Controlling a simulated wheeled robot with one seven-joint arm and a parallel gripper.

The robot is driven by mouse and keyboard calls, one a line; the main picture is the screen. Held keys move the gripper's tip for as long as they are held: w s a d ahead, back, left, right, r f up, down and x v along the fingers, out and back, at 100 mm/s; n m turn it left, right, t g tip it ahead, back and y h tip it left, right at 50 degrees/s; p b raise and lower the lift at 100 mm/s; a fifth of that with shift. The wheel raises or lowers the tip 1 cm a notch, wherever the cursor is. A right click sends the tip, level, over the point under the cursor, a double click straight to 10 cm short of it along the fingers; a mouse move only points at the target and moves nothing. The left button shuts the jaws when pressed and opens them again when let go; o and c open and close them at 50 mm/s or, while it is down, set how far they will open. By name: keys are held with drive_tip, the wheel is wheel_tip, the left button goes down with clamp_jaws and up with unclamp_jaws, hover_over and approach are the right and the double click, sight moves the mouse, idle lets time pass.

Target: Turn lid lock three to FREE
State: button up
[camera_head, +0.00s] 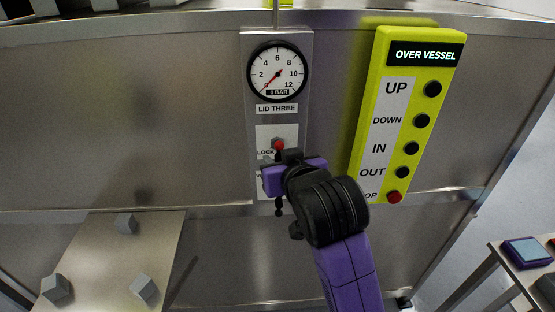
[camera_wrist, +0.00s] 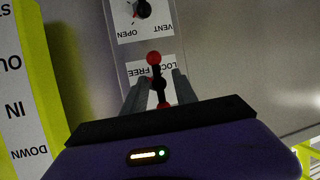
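The lid lock three switch is a small lever with a red ball tip (camera_head: 278,145) on a white label on the grey panel strip. In the head view "LOCK" shows left of it and my gripper hides the right part. In the wrist view the lever (camera_wrist: 154,58) crosses the upside-down "LOCK" and "FREE" label (camera_wrist: 139,70); I cannot tell clearly which word it points to. My gripper (camera_wrist: 158,85) is at the panel, its two grey fingers apart on either side of the lever. I see no clear contact. My gripper also shows in the head view (camera_head: 290,163).
Above the lock is a round gauge (camera_head: 277,72) reading 0 bar, with a "LID THREE" plate. Below is the vent label with a black knob (camera_wrist: 143,8). A yellow button box (camera_head: 408,110) stands close right. A table (camera_head: 105,250) with grey blocks is lower left.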

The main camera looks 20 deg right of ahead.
drive_tip(key=b+v, duration=0.1)
drive_tip(key=v, duration=0.5)
drive_tip(key=shift+s+r, duration=0.2)
drive_tip(key=shift+s, duration=0.15)
drive_tip(key=shift+a, duration=0.1)
wheel_tip(320, 180, up, 6)
drive_tip(key=w+a+t, duration=0.1)
drive_tip(key=w+t, duration=0.1)
drive_tip(key=t, duration=0.1)
drive_tip(key=s+f+b, duration=0.1)
drive_tip(key=s+f, duration=0.8)
drive_tip(key=s, duration=0.4)
drive_tip(key=s+d+f+g+y+b, duration=0.1)
drive_tip(key=s+f+b, duration=0.1)
drive_tip(key=s+f, duration=0.8)
drive_tip(key=s+d+f+n+b, duration=0.1)
drive_tip(key=s+f+b, duration=0.1)
drive_tip(key=s+f, duration=0.8)
drive_tip(key=s, duration=0.6)
drive_tip(key=shift+g+y, duration=0.3)
